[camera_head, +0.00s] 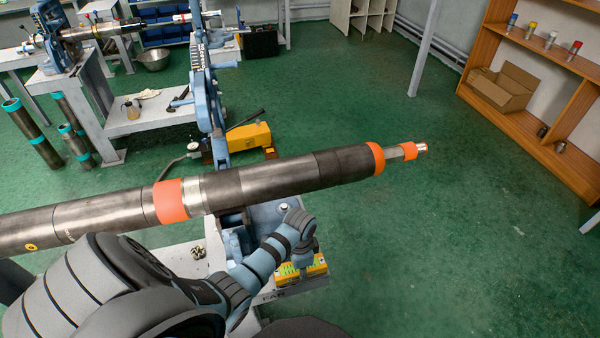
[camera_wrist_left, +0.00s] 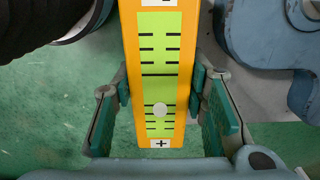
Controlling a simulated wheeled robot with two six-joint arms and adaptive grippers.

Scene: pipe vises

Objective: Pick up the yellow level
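The yellow level (camera_wrist_left: 160,70) has a yellow-orange frame, a lime-green face with black marks and a pale round bubble. In the left wrist view it runs from the top edge down between the two fingers of my left gripper (camera_wrist_left: 161,95). In the head view the level (camera_head: 318,267) shows low in the middle, partly hidden by my left gripper (camera_head: 302,262). My right gripper does not show.
A long dark pipe with orange bands (camera_head: 240,188) crosses just beyond my left arm. It lies over a blue vise (camera_head: 232,238) and a grey stand (camera_head: 180,258). A wooden shelf (camera_head: 548,75) stands at the right. The green floor between is clear.

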